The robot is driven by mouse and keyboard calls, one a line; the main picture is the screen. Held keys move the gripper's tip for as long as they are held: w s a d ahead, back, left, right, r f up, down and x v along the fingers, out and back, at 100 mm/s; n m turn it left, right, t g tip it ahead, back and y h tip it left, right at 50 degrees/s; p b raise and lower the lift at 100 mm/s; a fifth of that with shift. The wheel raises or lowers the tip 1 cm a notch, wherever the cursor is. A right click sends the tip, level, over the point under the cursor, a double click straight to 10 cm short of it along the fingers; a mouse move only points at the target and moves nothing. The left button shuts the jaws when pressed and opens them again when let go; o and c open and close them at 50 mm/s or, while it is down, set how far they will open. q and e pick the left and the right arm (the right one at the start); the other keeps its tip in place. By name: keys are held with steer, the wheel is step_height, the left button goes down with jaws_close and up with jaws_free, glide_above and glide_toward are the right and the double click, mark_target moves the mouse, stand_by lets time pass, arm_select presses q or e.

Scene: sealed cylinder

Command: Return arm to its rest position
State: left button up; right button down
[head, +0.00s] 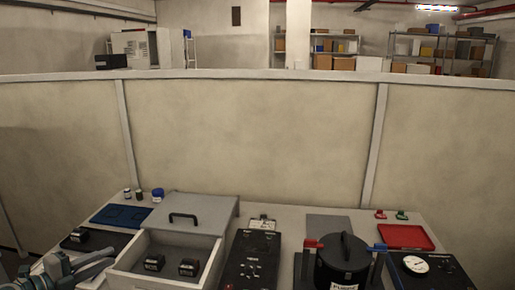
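My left gripper (88,268) is at the lower left, just left of the open grey drawer (130,262). Its fingers are small and dark here, and I cannot tell whether they are open or shut. No held object shows in it. My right gripper is not in view. A black lidded cylinder (342,260) with a label on its front stands upright at the lower right. A red clamp (313,244) and a blue clamp (377,247) are at its two sides. Its lower part is cut off by the picture's edge.
Two black blocks (188,267) lie in the drawer; another black block (79,236) sits on a dark mat. A black panel (253,258), a gauge (414,264) and a red tray (405,237) share the table. A beige partition (250,140) stands behind.

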arm_select(q)
steer(key=s+d+f+n+g+y, duration=0.2)
steer(key=s+d+f+n+y, duration=0.35)
steer(key=s+f+n, duration=0.4)
steer(key=s+d+f+n+g+y, duration=0.1)
steer(key=s+d+f+n+y, duration=0.5)
steer(key=s+f+n, duration=0.4)
steer(key=s+d+f+n+g+h, duration=0.15)
steer(key=s+d+g, duration=0.25)
steer(key=s+d, duration=0.45)
steer(key=s+d+f+g+h, duration=0.25)
steer(key=s+d, duration=0.25)
steer(key=s, duration=0.7)
step_height(320, 180, down, 28)
steer(key=s+g, duration=0.1)
steer(key=g, duration=0.1)
steer(key=s+a+f+g, duration=0.1)
steer(key=s+a+f, duration=0.1)
steer(key=s+f, duration=1.5)
steer(key=shift+a+f+m, duration=0.2)
steer(key=shift+m, duration=0.1)
